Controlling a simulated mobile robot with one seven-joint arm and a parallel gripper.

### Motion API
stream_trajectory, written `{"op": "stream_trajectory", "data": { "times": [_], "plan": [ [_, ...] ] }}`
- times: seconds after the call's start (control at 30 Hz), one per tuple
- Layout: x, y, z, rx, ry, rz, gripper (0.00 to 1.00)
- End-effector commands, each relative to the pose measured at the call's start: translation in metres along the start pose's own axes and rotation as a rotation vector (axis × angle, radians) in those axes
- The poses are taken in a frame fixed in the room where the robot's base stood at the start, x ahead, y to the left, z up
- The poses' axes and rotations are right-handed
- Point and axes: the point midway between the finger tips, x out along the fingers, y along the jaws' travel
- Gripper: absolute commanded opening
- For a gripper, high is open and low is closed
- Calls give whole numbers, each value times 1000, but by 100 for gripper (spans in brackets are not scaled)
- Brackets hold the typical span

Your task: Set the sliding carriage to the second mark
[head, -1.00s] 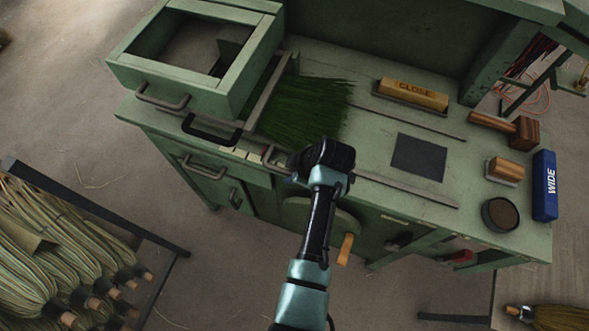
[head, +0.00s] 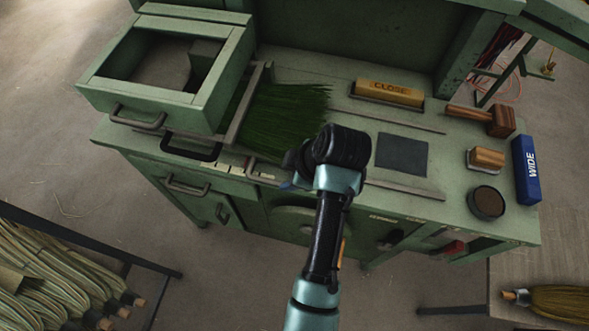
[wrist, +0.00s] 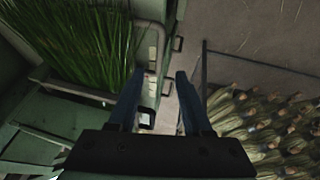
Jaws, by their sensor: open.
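The sliding carriage appears to be the grey crossbar (head: 243,108) left of the green bristles (head: 285,115), with a black loop handle (head: 190,148) at the bench's front edge. Pale mark plates (head: 237,170) run along that edge, to the handle's right; they also show in the wrist view (wrist: 152,72). I cannot read which is second. My gripper (wrist: 160,76) is open and empty. In the wrist view the black handle (wrist: 146,117) shows beyond and between the fingers, apart from them. In the head view my wrist hides most of the fingers, right of the handle.
An open green drawer box (head: 160,95) stands left of the bristles. A CLOSE block (head: 389,93), mallet (head: 490,118), brush (head: 486,159), round tin (head: 486,203) and blue WIDE box (head: 526,170) lie at right. A broom rack (head: 60,285) stands at lower left.

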Motion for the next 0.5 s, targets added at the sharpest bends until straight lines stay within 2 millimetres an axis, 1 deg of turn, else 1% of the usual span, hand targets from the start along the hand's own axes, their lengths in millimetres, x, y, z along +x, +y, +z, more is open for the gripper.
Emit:
{"op": "stream_trajectory", "data": {
  "times": [0.1, 0.2, 0.3, 0.5],
  "plan": [
    [-17, 1, 0, 1, 0, 3, 50],
    [-26, 0, 0, 1, 0, 1, 50],
    [-31, 0, 0, 1, -1, 0, 50],
    [-32, 0, 0, 1, -1, -1, 50]
  ]
}}
